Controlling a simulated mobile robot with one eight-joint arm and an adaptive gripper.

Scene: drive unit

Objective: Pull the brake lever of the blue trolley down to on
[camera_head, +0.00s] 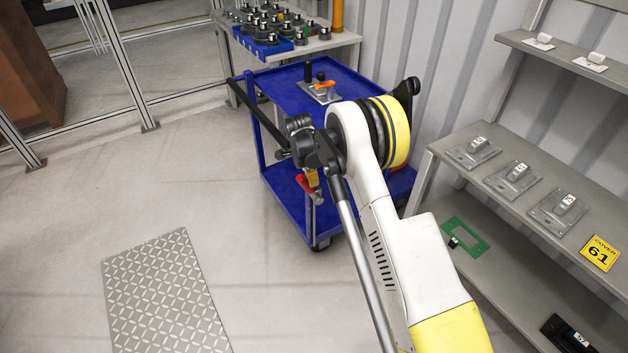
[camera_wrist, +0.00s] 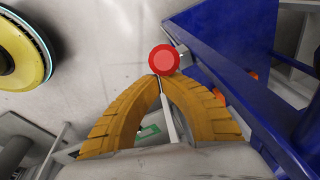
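The blue trolley (camera_head: 285,95) stands against the wall in the head view. Its blue frame (camera_wrist: 235,85) fills the upper right of the wrist view. The brake lever's red end (camera_head: 303,183) shows at the trolley's near side. It appears as a round red knob (camera_wrist: 164,59) in the wrist view, beside a small grey bracket on the frame. My gripper (camera_head: 313,180) is at the lever. In the wrist view the orange fingers (camera_wrist: 159,79) curve together at their tips, right at the red knob. I cannot tell whether the tips touch it. Part of the lever is hidden.
An orange-handled fixture (camera_head: 322,90) sits on the trolley top. A table with a blue bin (camera_head: 262,43) stands behind. Shelves (camera_head: 480,185) with grey switch plates and a green frame (camera_head: 466,238) are at right. The floor at left is clear around a patterned plate (camera_head: 165,295).

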